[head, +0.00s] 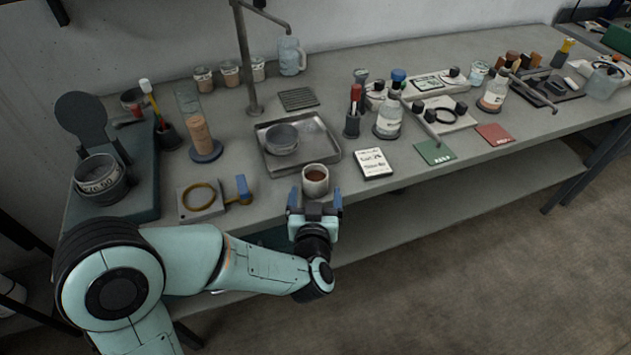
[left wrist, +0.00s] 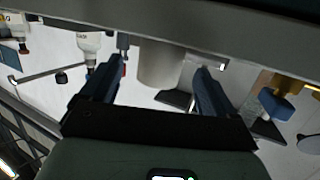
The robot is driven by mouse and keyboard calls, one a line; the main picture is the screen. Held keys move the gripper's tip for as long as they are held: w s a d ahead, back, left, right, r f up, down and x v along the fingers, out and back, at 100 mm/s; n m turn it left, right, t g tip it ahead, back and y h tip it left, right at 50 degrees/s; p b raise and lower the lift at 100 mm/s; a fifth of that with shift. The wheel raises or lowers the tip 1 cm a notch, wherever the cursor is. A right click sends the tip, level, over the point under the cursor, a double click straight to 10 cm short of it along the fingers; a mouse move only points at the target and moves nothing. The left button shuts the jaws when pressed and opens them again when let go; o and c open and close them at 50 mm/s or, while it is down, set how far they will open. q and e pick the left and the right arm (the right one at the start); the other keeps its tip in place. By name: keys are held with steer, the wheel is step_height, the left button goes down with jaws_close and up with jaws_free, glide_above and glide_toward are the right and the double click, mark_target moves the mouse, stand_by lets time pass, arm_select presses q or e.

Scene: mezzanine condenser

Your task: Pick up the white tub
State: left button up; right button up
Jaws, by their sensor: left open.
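The white tub (head: 315,187) with brown contents stands upright near the front edge of the workbench, just in front of the metal tray. My left gripper (head: 315,203) is open at the near side of the tub, with its two blue fingers spread. In the left wrist view the pale tub (left wrist: 160,62) shows between the open fingers of my left gripper (left wrist: 161,68). I cannot tell whether either finger touches it. The tub's lower front is partly hidden by my gripper in the head view. My right gripper is not in view.
The metal tray (head: 326,160) with a grey bowl (head: 282,139) is just behind the tub. A grey plate with a brass ring (head: 199,198) and a blue-handled clamp (head: 242,189) are to the left. The bench's front edge is close.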

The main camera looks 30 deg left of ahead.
mark_target(315, 189)
arm_select(q)
steer(key=x, duration=0.5)
steer(key=shift+w+a+f+b, duration=0.25)
steer(key=shift+f+b, duration=0.05)
steer(key=shift+b, duration=0.05)
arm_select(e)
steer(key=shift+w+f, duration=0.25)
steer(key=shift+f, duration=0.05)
arm_select(q)
steer(key=c, duration=1.1)
steer(key=shift+r, duration=0.25)
steer(key=shift+r+p, duration=3.5)
steer(key=shift+r, duration=6.25)
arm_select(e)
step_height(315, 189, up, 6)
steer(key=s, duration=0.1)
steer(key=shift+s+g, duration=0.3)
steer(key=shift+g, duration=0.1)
